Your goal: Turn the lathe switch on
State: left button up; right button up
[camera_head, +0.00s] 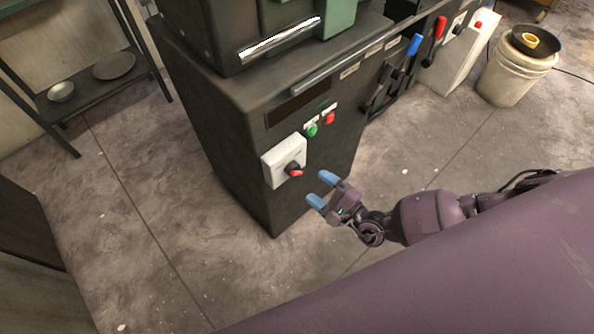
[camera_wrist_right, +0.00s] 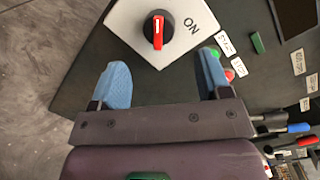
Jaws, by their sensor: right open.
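The lathe switch is a black rotary knob with a red grip (camera_head: 293,170) on a light grey box (camera_head: 282,158) on the front of the dark lathe cabinet (camera_head: 230,130). In the right wrist view the red-and-black knob (camera_wrist_right: 157,30) sits on its plate (camera_wrist_right: 140,48), with "ON" printed to its right. My right gripper (camera_head: 320,190) is open and empty, its blue fingertips just right of and below the knob, apart from it. In the wrist view the open fingers (camera_wrist_right: 158,82) lie either side of the knob's line, with the knob beyond them. My left gripper is not in view.
Green (camera_head: 311,131) and red (camera_head: 329,119) buttons sit above the switch box. Levers with blue (camera_head: 414,44) and red (camera_head: 440,27) handles stand to the right. A white bucket (camera_head: 505,82) is at the far right, a shelf (camera_head: 88,95) at the left. The floor in front is clear.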

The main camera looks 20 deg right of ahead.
aim_at(299, 174)
jog(key=x, duration=0.6)
jog(key=shift+w+a+f+b, duration=0.15)
jog(key=shift+w+b, duration=0.05)
jog(key=shift+b, duration=0.2)
jog(key=shift+w+a, duration=0.25)
jog(key=shift+w, duration=0.3)
jog(key=shift+c, duration=0.4)
